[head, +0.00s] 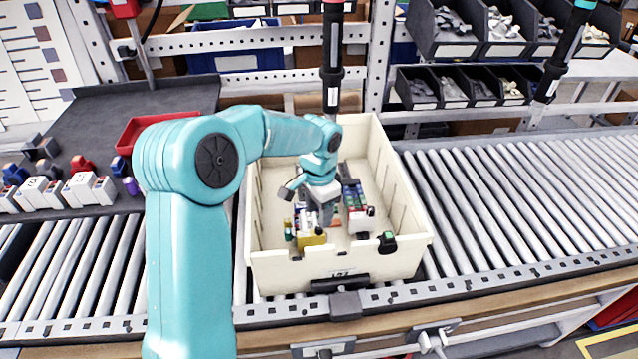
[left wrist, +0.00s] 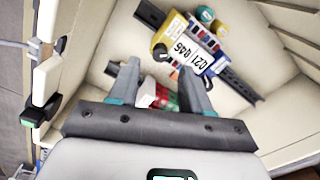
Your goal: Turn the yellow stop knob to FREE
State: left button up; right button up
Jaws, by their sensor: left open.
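My left gripper (head: 324,212) reaches down inside a cream crate (head: 262,262) on the roller conveyor. In the left wrist view its two fingers (left wrist: 161,78) are apart, with nothing clearly held between them. A yellow block (head: 311,238) sits in the crate just in front of the gripper. In the left wrist view a yellow and blue labelled unit (left wrist: 190,48) lies on a dark rail beyond the fingertips. No separate yellow stop knob or FREE marking can be made out. My right gripper is not in view.
A black clip with a green face (head: 387,241) is on the crate's front wall. A black tool (head: 332,75) hangs behind the crate. A red tray (head: 150,132) and small modules (head: 80,190) are at left. Rollers (head: 520,200) to the right are clear.

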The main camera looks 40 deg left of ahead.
pick_arm(q)
notch_tip(320, 180, up, 12)
jog(key=shift+f, duration=0.2)
dwell(0.4)
